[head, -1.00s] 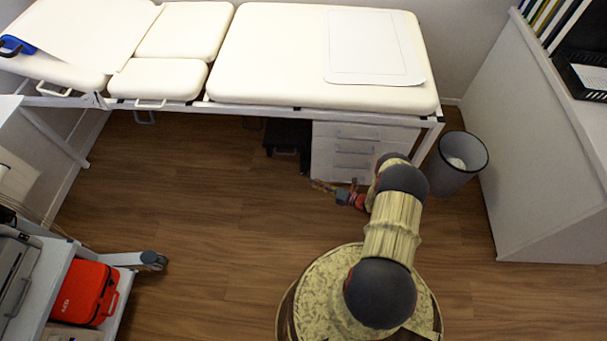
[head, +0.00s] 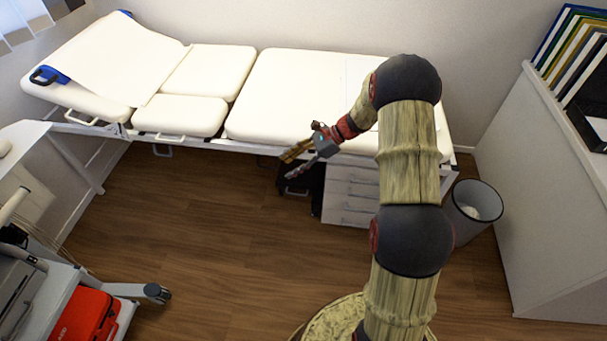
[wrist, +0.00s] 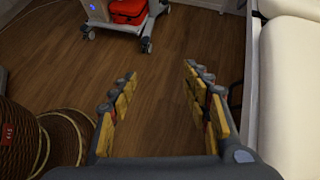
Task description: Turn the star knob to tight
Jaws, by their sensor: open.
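I cannot make out a star knob in either view. The couch's white padding (wrist: 293,60) runs along the right side of that view. A blue piece with a black handle (head: 48,75) sits at the couch's far left end; I cannot tell what it is.
A trolley with a red bag (head: 85,315) stands at the lower left; the red bag also shows in the wrist view (wrist: 129,11). A drawer unit (head: 345,195) and a waste bin (head: 474,210) stand at the right. The floor (head: 200,230) between is clear.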

